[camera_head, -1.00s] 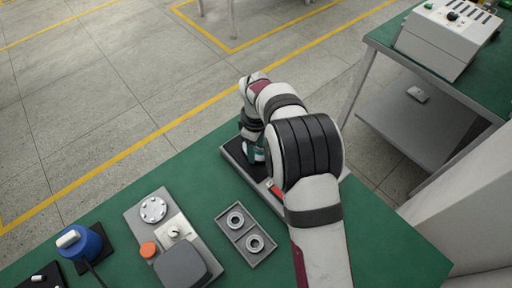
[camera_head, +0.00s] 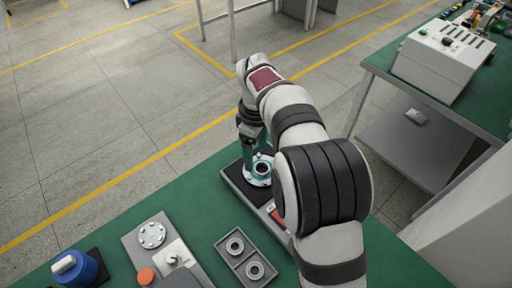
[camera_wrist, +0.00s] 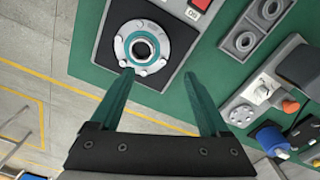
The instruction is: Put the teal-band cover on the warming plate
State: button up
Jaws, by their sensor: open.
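In the wrist view the cover (camera_wrist: 145,62) sits wholly on the black surface of the plate (camera_wrist: 100,38), apart from the frame edges. My gripper (camera_wrist: 160,74) is open and empty, its teal fingers spread, with the cover ahead of the left fingertip. In the head view my gripper (camera_head: 255,157) is just above the cover, partly hiding it.
A grey tray (camera_head: 224,246) with two rings stands near the plate. A unit with a silver disc (camera_head: 152,235), knob and orange button (camera_head: 146,276) is left of it. A blue cylinder (camera_head: 88,268) stands further left. Bare green tabletop (camera_head: 190,200) lies between.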

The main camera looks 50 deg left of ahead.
jog(key=w+d+r+m, duration=0.1)
jog(key=d+r+m, duration=0.35)
jog(key=d, duration=0.45)
jog(key=w+d+r+m, duration=0.1)
jog(key=d+r+m, duration=0.3)
jog(key=d, duration=0.5)
jog(key=d+r+m, duration=0.2)
jog(key=d+m, duration=0.4)
jog(key=d, duration=0.3)
jog(key=s+d+f+m+y, duration=0.1)
jog(key=s+d+f+m, duration=0.2)
jog(key=s+d+m, duration=1)
jog(key=shift+s+f+m+y, duration=0.25)
jog(key=shift+s+m+y, duration=0.1)
jog(key=shift+s+y, duration=0.1)
jog(key=shift+d, duration=0.1)
